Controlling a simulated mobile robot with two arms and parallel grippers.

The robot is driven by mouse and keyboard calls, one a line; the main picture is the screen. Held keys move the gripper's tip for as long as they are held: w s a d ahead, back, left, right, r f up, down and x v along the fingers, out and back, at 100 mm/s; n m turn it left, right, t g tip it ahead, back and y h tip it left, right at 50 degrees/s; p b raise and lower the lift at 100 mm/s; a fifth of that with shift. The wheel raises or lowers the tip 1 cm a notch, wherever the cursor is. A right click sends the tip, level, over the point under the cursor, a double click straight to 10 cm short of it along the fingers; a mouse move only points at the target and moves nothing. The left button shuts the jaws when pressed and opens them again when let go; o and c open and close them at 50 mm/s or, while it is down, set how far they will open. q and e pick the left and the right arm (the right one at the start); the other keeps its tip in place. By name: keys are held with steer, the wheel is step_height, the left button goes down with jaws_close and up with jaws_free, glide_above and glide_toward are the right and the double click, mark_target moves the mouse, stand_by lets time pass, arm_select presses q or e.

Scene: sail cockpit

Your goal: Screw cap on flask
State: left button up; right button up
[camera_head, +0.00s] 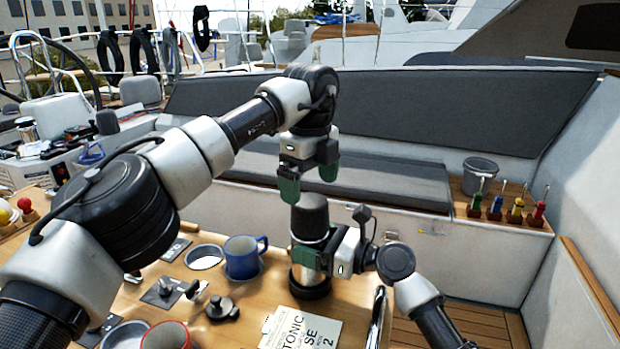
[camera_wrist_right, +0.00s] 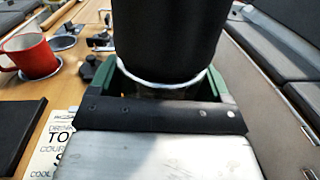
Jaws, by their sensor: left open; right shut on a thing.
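The flask (camera_head: 308,258) stands upright on the wooden table, with a silver body and a black base. The black cap (camera_head: 310,216) sits at its top; in the right wrist view the cap (camera_wrist_right: 165,30) fills the upper middle, above a bright silver rim. I cannot tell whether the cap is threaded tight. My right gripper (camera_head: 325,250) is shut around the flask body below the cap; its green fingers flank it in the wrist view. My left gripper (camera_head: 308,188) is open and empty, pointing down just above the cap.
A blue mug (camera_head: 243,260), a red mug (camera_head: 166,336), a black knob (camera_head: 222,308) and a printed sheet (camera_head: 298,330) lie left of and in front of the flask. A grey bucket (camera_head: 480,175) and several coloured-handled tools (camera_head: 515,210) stand on the right bench.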

mark_target(310, 216)
arm_select(q)
step_height(310, 216, down, 8)
steer(key=shift+r, duration=0.1)
stand_by(0.4)
